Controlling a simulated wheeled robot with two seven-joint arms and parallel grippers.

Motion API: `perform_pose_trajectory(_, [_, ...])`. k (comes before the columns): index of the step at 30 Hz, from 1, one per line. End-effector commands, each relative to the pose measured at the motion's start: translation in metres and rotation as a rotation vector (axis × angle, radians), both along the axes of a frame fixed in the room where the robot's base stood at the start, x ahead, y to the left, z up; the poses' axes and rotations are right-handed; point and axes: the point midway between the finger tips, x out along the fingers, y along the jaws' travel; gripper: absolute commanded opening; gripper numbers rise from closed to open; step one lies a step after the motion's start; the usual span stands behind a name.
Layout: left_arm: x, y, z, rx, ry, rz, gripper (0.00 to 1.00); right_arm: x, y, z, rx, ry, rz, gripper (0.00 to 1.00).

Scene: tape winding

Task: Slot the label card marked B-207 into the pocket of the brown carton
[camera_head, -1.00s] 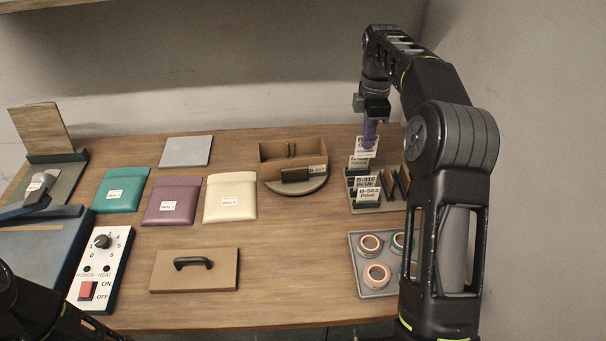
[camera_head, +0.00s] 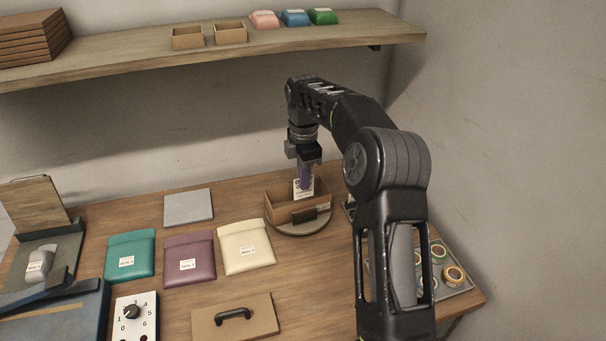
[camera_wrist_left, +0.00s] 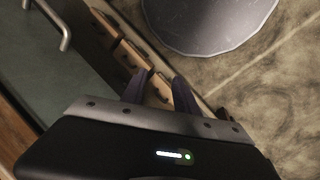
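My right gripper (camera_head: 305,177) is shut on a white label card (camera_head: 303,190), its purple fingers pointing down. The card hangs upright, its lower edge at or just above the open brown carton (camera_head: 283,212); I cannot tell if it is inside the pocket. Its print is too small to read now. The carton sits on a round turntable (camera_head: 275,227), with a dark piece and a small label at its front right. My left gripper (camera_wrist_left: 160,82) is out of the head view. In the left wrist view its two fingers are apart with nothing between them.
Teal (camera_head: 130,256), purple (camera_head: 189,260) and cream (camera_head: 246,247) pouches lie left of the carton. A handled board (camera_head: 262,306) lies in front. A tray of tape rolls (camera_head: 462,292) is at right, partly behind my arm. A shelf (camera_head: 130,64) runs above.

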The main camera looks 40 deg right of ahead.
Motion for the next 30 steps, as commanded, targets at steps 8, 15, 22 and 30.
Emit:
perform_pose_trajectory(8, [0.0,-0.001,0.001,0.0,0.001,-0.003,0.36,0.0,-0.001,-0.001,0.0,0.0,0.001,0.0])
perform_pose_trajectory(15, [0.0,0.0,0.0,0.0,0.001,-0.001,0.36,0.0,0.0,-0.002,0.0,0.0,0.002,0.0])
perform_pose_trajectory(22, [0.0,0.0,-0.001,0.0,0.0,-0.001,0.36,-0.001,-0.001,-0.012,0.0,0.001,0.001,0.0])
perform_pose_trajectory(30, [0.001,-0.002,-0.015,-0.003,-0.006,-0.001,0.36,-0.001,-0.001,-0.038,0.0,0.001,0.001,0.0])
